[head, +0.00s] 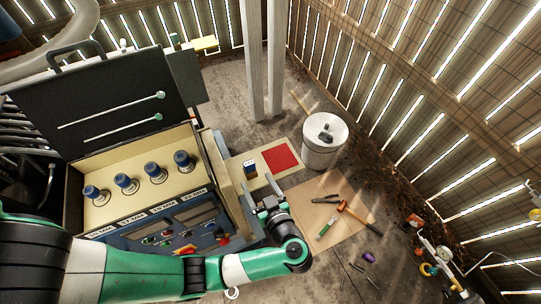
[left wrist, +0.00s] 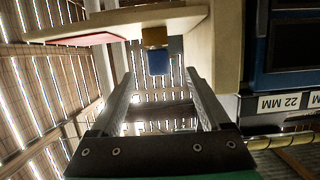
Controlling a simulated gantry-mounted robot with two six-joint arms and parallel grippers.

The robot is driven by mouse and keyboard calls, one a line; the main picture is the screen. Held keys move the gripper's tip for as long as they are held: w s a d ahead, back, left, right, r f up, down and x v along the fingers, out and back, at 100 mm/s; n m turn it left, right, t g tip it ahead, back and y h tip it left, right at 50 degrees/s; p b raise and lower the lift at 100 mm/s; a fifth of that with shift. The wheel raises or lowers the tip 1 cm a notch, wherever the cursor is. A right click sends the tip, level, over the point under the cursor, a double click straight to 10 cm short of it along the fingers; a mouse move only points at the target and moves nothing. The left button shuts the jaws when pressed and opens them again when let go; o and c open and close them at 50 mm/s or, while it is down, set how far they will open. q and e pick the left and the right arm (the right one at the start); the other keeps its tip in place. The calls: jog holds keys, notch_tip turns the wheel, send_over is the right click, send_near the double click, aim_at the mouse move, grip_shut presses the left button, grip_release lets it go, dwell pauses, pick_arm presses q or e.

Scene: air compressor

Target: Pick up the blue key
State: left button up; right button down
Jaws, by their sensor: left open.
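A small blue piece with a yellowish base, which looks like the blue key (head: 250,168), stands on the pale wooden shelf (head: 239,160) beside the compressor cabinet. In the left wrist view the picture is turned over, and the blue key (left wrist: 158,62) shows between the lines of the two fingers, below the shelf edge (left wrist: 120,22). My left gripper (head: 259,185) is open and empty, just in front of the key and apart from it as far as I can tell. Its fingers also show in the left wrist view (left wrist: 158,80). My right gripper is not in view.
The open cabinet (head: 105,215) holds several blue-topped knobs (head: 125,182). A red square (head: 281,157) lies on the shelf's right part. A white bucket (head: 324,145) stands behind. Pliers (head: 326,199) and a hammer (head: 352,213) lie on a floor mat (head: 300,203).

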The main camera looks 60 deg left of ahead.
aim_at(250, 171)
pick_arm(q)
jog(key=b+x, duration=0.2)
jog(key=x, duration=0.4)
jog(key=shift+f, duration=0.2)
jog(key=shift+a, duration=0.2)
jog(key=shift+a+f, duration=0.15)
jog(key=shift+a, duration=0.1)
jog(key=b+x, duration=0.2)
jog(key=x, duration=0.2)
jog(key=shift+w+f, duration=0.15)
jog(key=shift+w, duration=0.05)
jog(key=shift+a, duration=0.3)
jog(key=shift+w, duration=0.1)
grip_shut()
